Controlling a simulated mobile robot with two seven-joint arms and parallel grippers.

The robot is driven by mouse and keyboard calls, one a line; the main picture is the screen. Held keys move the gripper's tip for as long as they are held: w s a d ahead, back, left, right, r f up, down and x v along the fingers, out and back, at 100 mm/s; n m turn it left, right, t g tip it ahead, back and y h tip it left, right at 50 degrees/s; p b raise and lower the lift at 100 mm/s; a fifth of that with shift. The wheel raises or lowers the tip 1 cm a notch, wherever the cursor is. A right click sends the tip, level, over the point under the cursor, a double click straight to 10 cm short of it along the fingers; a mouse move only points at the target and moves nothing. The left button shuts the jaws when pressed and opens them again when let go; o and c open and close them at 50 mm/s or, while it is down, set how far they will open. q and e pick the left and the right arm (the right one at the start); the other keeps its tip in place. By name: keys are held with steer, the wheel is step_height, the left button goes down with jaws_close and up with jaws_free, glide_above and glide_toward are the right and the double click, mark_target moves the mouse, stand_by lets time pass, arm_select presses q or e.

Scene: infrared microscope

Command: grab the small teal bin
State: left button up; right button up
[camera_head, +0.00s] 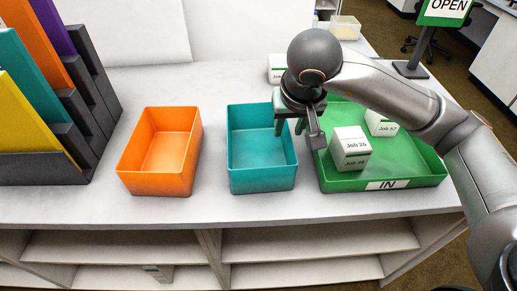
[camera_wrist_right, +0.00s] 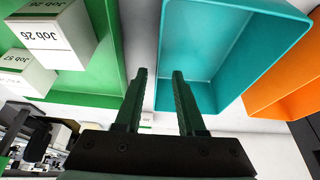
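The small teal bin (camera_head: 262,180) stands empty on the white counter, between an orange bin and a green tray. My right gripper (camera_head: 290,128) is over its right rim, pointing down. In the right wrist view the gripper (camera_wrist_right: 160,74) is open, with a clear gap between its two fingers. There the rim of the teal bin (camera_wrist_right: 228,45) runs through that gap, one finger on the bin's inner side and the other on its outer side. I cannot tell how deep the fingers reach. My left gripper is not in view.
The orange bin (camera_head: 160,184) is to the left. The green tray (camera_head: 408,178), labelled IN, is close on the right and holds white job boxes (camera_head: 350,148). A dark rack (camera_head: 95,85) with coloured folders stands at far left. Open shelves lie below the counter (camera_head: 60,207).

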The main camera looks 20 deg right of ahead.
mark_target(284, 144)
steer(key=shift+w+d+x, duration=0.1)
steer(key=shift+x, duration=1.25)
steer(key=shift+w+d+x, duration=0.1)
steer(key=shift+x, duration=1.3)
steer(key=shift+r, duration=0.15)
jaws_close()
